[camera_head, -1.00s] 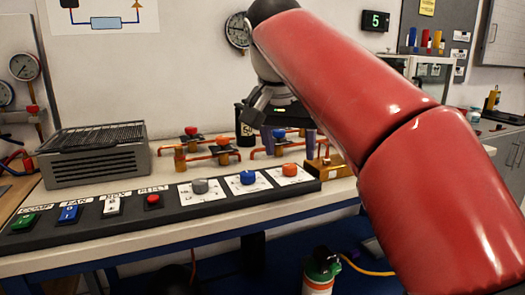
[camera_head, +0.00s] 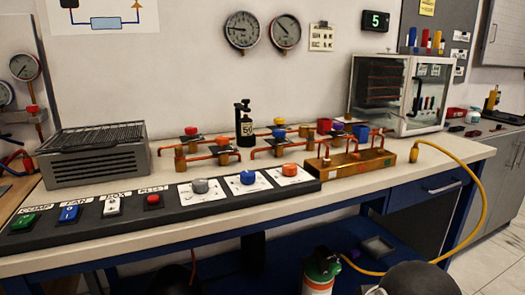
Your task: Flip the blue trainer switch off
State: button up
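The blue switch (camera_head: 69,214) is a rocker on the dark sloped control panel (camera_head: 130,228) at the front left of the bench, under a label that seems to read FAN. Light marks show on its face, but I cannot tell which way it is tipped. A green switch (camera_head: 24,221) sits to its left and a white switch (camera_head: 112,205) to its right. My gripper is not in view. Dark rounded parts at the bottom right edge look like part of my arm.
A red button (camera_head: 153,200) and grey, blue (camera_head: 247,178) and orange knobs are further right on the panel. A grey grilled box (camera_head: 95,152) stands behind the switches. A yellow hose (camera_head: 484,190) loops off the bench's right side. The space above the panel is clear.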

aim_at(69, 213)
jog(key=u, duration=1.7)
